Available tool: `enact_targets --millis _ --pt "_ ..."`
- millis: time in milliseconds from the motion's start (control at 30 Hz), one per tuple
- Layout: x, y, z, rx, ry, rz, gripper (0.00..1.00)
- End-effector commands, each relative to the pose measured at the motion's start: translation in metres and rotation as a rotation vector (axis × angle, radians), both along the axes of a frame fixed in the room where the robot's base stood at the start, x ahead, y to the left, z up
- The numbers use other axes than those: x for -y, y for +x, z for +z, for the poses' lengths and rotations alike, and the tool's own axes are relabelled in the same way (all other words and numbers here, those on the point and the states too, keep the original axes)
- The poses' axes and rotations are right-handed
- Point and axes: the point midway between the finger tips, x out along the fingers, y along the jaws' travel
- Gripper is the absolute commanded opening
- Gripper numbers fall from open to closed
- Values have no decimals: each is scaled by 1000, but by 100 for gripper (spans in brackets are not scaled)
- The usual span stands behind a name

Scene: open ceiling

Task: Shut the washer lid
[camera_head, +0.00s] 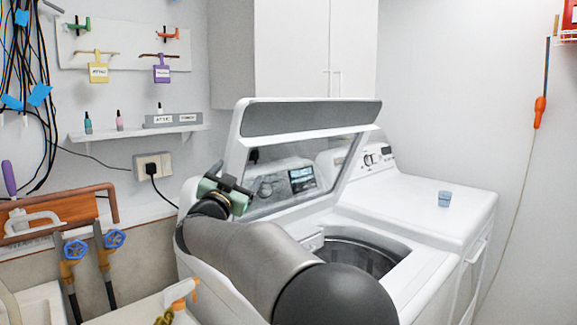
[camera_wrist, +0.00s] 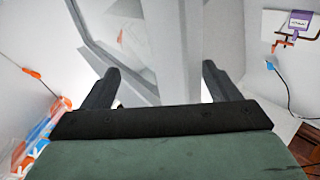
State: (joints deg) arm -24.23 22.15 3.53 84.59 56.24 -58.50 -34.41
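The washer (camera_head: 208,280) is white, with its dark drum opening (camera_head: 362,252) uncovered. Its lid (camera_head: 310,118) stands raised and tilted, with a grey band along the top and a clear window. My gripper (camera_head: 240,184) is at the lid's lower left side, in front of the window as seen from the head camera. In the wrist view my gripper (camera_wrist: 158,82) has its two dark fingers wide apart. A pale frame bar, apparently part of the lid (camera_wrist: 178,65), shows between and beyond them. I cannot tell whether a finger touches it. My arm hides part of the washer front.
A second white machine (camera_head: 430,210) adjoins on the right, with a small blue box (camera_head: 445,199) on top. A cabinet (camera_head: 300,45) hangs behind the lid. A shelf (camera_head: 135,132), an outlet (camera_head: 153,165) and blue-handled valves (camera_head: 75,249) are on the left.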

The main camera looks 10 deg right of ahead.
Motion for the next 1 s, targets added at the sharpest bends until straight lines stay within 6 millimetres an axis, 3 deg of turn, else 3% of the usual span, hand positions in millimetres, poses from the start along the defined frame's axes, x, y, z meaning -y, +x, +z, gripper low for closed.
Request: enact_targets --millis 1000 --pt "24 -33 -30 131 94 -2 82"
